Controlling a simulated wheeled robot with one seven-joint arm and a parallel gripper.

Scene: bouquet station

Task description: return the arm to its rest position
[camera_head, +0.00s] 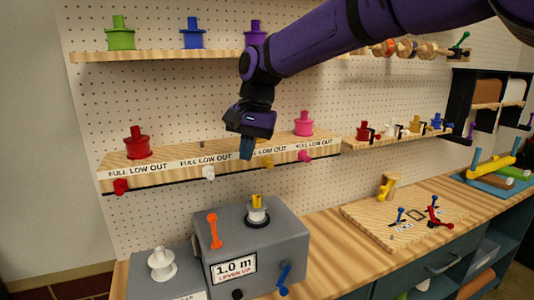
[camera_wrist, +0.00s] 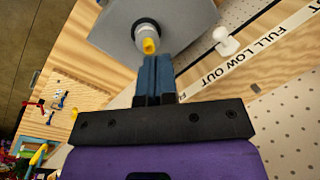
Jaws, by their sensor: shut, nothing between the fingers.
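My purple arm reaches in from the upper right in the head view. My gripper (camera_head: 246,152) hangs with its fingers pointing down in front of the lower shelf (camera_head: 190,158). Its blue fingers are together and hold nothing. In the wrist view my gripper (camera_wrist: 153,75) shows shut fingers, with the yellow-topped peg (camera_wrist: 150,46) of the grey box beyond the tips. My gripper is apart from the box in the head view.
The lower shelf holds a red spool (camera_head: 137,143) and a pink spool (camera_head: 303,124), with knobs along its front. The upper shelf (camera_head: 160,56) has green and blue spools. A wooden board (camera_head: 365,215) with small levers lies on the bench at right. Bare bench lies between box and board.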

